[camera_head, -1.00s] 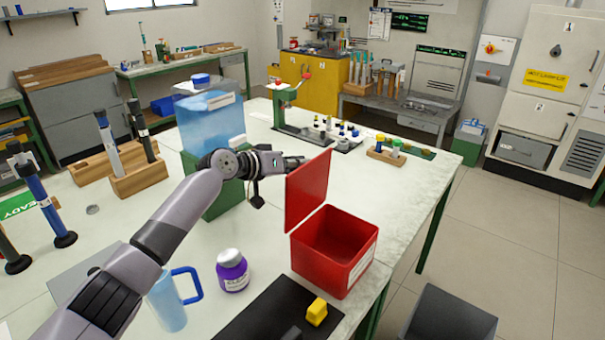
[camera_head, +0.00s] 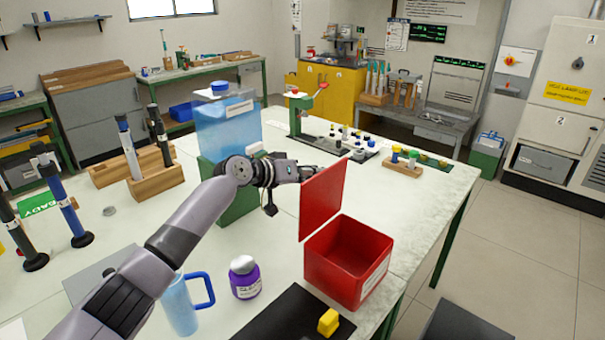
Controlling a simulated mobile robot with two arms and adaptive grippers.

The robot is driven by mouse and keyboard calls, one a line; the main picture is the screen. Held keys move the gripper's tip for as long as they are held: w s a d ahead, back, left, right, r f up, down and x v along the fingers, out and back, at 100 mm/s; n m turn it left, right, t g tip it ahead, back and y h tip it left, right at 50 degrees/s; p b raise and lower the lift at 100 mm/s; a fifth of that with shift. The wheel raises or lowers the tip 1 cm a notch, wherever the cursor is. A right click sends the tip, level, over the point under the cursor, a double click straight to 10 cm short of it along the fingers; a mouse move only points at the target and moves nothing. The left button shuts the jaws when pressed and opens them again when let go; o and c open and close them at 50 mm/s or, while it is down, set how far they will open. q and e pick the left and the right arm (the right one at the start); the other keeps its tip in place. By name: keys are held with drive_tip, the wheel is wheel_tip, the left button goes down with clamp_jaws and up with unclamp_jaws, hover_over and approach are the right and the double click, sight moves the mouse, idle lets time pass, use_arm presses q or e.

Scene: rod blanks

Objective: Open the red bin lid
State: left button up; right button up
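The red bin (camera_head: 345,268) stands on the white workbench near its right front edge, with a white label on its right side. Its red lid (camera_head: 323,200) stands raised, about upright, at the bin's left side, and the empty-looking inside shows. My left gripper (camera_head: 308,172) is behind the lid's upper left edge. The lid hides part of its fingers, so I cannot tell whether it is open or shut, or whether it touches the lid. My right gripper is not in view.
A purple bottle (camera_head: 245,278) and a blue mug (camera_head: 182,303) stand left of the bin. A black mat (camera_head: 275,318) with a yellow block (camera_head: 328,322) lies in front. A blue tank (camera_head: 228,125) stands behind my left arm. The bench right of the bin is clear.

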use_arm(q)
drive_tip(key=v, duration=1.1)
drive_tip(key=shift+s+a, duration=0.2)
drive_tip(key=shift+a, duration=0.1)
